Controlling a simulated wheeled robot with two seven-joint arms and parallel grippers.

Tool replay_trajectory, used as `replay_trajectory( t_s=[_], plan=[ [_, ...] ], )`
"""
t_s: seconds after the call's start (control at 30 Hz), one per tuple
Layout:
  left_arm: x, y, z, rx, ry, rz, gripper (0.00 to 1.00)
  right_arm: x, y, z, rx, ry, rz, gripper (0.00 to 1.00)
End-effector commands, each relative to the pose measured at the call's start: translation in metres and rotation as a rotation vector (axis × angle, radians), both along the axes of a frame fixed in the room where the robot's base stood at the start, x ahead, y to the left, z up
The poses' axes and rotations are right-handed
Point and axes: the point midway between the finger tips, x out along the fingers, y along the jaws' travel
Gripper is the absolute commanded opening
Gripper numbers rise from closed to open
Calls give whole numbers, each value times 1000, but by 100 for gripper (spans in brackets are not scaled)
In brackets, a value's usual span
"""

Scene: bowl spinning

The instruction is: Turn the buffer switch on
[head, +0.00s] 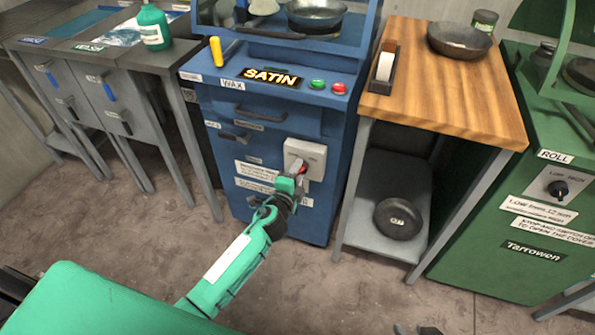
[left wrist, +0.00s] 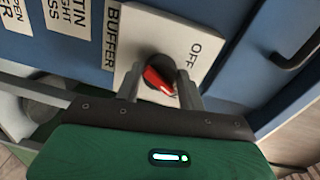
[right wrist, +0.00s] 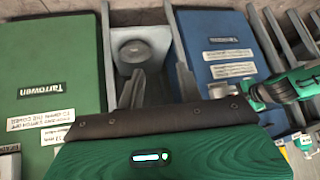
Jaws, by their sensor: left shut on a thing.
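The buffer switch is a red knob (left wrist: 160,80) with a dark round base on a light grey plate (left wrist: 140,40) on the front of the blue machine. The plate also shows in the head view (head: 307,153). My left gripper (left wrist: 160,88) has its fingers on both sides of the knob, shut on it. The red bar slants down to the right in the left wrist view. In the head view my left gripper hides part of the knob. My right gripper (right wrist: 162,85) is open and empty, away from the switch.
The blue machine (head: 270,115) has a SATIN sign, with green (head: 317,84) and red (head: 339,88) buttons. A wooden-topped table (head: 460,85) stands to its right, with a dark bowl (head: 398,218) on its lower shelf. A green machine (head: 490,245) is further right. Open floor lies in front.

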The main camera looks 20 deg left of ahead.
Motion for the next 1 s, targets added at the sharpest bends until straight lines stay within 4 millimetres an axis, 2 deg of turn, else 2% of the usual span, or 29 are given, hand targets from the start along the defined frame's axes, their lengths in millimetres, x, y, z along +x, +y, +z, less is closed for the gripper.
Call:
replay_trajectory(
  t_s=[0.4,1.0],
  plan=[
    [0,0,2,258,-11,0,17,-8,-12,4,-35,73,-14,36],
    [0,-1,2,328,-13,-1,17,-10,-15,4,-44,91,-20,36]
  ],
)
